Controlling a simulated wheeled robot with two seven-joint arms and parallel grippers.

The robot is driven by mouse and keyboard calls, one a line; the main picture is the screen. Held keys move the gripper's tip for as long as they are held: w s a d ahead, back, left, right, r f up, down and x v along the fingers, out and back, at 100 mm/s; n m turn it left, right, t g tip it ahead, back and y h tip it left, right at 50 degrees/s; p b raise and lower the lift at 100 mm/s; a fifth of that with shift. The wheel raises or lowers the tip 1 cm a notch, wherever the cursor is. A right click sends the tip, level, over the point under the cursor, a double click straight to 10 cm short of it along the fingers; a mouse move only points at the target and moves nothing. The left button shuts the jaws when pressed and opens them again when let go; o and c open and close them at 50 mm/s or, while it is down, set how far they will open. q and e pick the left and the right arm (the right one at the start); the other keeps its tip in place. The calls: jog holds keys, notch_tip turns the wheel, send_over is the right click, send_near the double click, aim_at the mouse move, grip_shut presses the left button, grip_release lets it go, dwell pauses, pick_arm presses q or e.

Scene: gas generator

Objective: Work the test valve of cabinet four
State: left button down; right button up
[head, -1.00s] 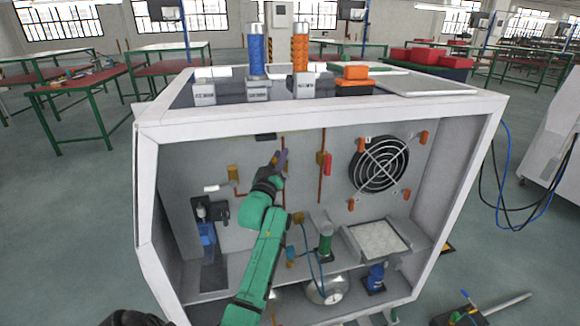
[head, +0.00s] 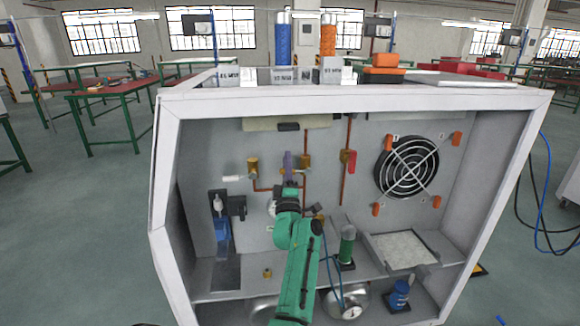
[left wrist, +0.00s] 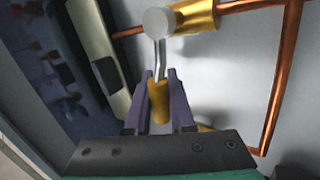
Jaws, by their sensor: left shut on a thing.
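The open cabinet (head: 345,101) has copper pipes and brass valves on its back panel. My left gripper (head: 288,160) points up at the panel, just left of the middle brass valve (head: 304,161). In the left wrist view, its purple fingers (left wrist: 158,98) are shut around a brass-coloured grip (left wrist: 159,103). A thin metal lever (left wrist: 161,58) runs from that grip to a round pale hub (left wrist: 157,22) beside a brass fitting (left wrist: 196,14). In the head view, the gripper hides the held part. Whether it is the test valve's handle cannot be told. My right gripper is out of view.
A brass valve with a white handle (head: 232,178) is on the left; a valve with a red handle (head: 351,161) is on the right. A fan (head: 406,167) is farther right. A green cylinder (head: 347,245) and a small brass piece (head: 267,273) stand on the shelf.

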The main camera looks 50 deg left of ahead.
pick_arm(q)
jog(key=shift+s+a+f+n+g+y+b, duration=0.1)
jog(key=shift+f+n+g+y+b, duration=0.3)
jog(key=shift+n, duration=0.5)
jog(key=shift+f+n+g+y+b, duration=0.2)
jog(key=shift+n+g+y, duration=0.35)
jog(key=shift+n, duration=0.35)
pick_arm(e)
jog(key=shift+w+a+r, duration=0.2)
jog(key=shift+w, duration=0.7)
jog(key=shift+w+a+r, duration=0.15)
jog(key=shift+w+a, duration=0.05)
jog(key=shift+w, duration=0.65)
pick_arm(q)
jog(key=c, duration=0.8)
grip_release()
jog(key=shift+o, duration=0.2)
